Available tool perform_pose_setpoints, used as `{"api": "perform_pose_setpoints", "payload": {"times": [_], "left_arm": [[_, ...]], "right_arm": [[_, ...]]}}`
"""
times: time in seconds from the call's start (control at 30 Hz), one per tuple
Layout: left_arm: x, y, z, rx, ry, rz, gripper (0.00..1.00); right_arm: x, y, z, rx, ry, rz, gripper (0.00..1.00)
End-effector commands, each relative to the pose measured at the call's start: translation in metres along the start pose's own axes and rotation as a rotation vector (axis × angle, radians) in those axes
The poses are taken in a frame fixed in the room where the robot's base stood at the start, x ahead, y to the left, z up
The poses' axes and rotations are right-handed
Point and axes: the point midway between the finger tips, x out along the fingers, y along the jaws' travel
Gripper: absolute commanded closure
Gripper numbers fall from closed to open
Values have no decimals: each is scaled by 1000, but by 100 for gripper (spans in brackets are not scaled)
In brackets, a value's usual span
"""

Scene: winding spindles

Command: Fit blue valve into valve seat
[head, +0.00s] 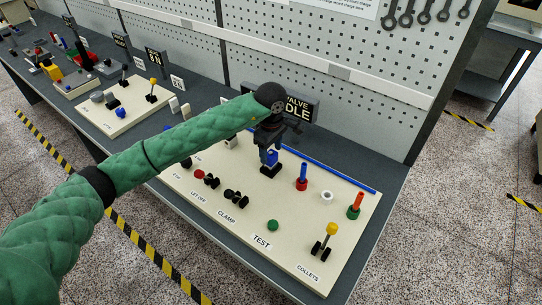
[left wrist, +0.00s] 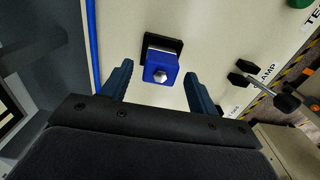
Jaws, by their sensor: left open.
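The blue valve (head: 271,157) stands upright at a black square seat (head: 270,171) on the cream panel. In the left wrist view the blue valve (left wrist: 158,66) shows a square blue body with a bright metal top, and the black seat (left wrist: 151,43) shows past its upper edge. I cannot tell whether the valve is fully down in the seat. My left gripper (head: 268,145) points down over the valve. In the left wrist view its fingers (left wrist: 158,74) are open, one on each side of the valve, with a gap on both sides. My right gripper is not in view.
A pegboard wall (head: 330,60) stands behind.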

Motion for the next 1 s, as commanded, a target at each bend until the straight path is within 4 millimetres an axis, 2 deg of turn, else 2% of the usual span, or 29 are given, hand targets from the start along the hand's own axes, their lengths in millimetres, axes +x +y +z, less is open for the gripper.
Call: {"api": "perform_pose_setpoints", "payload": {"times": [0.03,0.2,0.43,0.6,1.0], "left_arm": [[-12,0,-1,2,2,2,40],[-45,0,-1,1,2,3,40],[-75,0,0,1,1,1,40],[-85,0,0,1,0,-1,40],[-86,0,0,1,0,-1,40]], "right_arm": [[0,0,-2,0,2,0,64],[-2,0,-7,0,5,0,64],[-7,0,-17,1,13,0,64],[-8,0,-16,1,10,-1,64],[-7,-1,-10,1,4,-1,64]]}}
